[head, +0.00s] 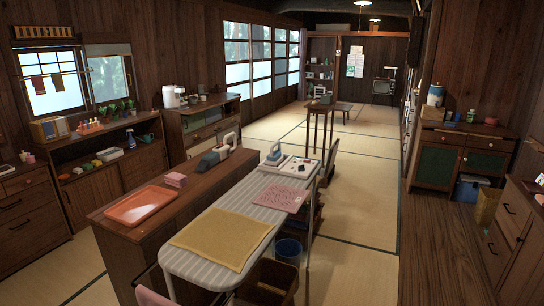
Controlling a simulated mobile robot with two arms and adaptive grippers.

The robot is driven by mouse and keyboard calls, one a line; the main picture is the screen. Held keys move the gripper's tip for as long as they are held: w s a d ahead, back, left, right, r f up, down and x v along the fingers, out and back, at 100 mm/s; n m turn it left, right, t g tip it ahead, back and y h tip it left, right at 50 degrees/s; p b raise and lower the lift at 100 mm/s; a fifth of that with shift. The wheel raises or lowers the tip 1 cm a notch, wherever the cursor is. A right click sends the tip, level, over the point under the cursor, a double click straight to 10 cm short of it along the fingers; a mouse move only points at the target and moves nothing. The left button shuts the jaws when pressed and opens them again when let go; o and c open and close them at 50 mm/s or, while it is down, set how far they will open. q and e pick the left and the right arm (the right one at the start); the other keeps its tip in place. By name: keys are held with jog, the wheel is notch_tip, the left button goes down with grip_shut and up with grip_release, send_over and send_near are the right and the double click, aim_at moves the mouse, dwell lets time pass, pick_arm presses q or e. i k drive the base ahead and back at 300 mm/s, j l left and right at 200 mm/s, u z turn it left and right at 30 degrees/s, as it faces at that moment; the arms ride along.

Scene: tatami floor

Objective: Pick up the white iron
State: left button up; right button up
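A small white and light-blue object that looks like the iron (274,154) stands at the far end of the long striped ironing board (188,259). It is beside or on a pale flat tray (303,168) with small dark items; I cannot tell which. A larger grey and white machine (212,158), perhaps a sewing machine, sits on the wooden counter to its left. The details of both are small. Neither of my grippers is in view.
A yellow cloth (222,238) and a pink patterned cloth (282,198) lie on the board. The wooden counter (110,240) runs along its left side with an orange tray (140,205). A blue bucket (289,250) stands below. Open tatami floor (362,205) lies right of the board.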

aim_at(274, 158)
jog(key=i+l+z, duration=0.3)
jog(key=i, duration=0.25)
jog(key=i+l+z, duration=0.35)
jog(key=i, duration=0.2)
jog(key=i+j+z, duration=0.1)
jog(key=i+z, duration=0.2)
jog(key=i, duration=0.25)
jog(key=i+u, duration=0.3)
jog(key=i+l+u, duration=0.5)
jog(key=i+u, duration=0.15)
jog(key=i, duration=0.15)
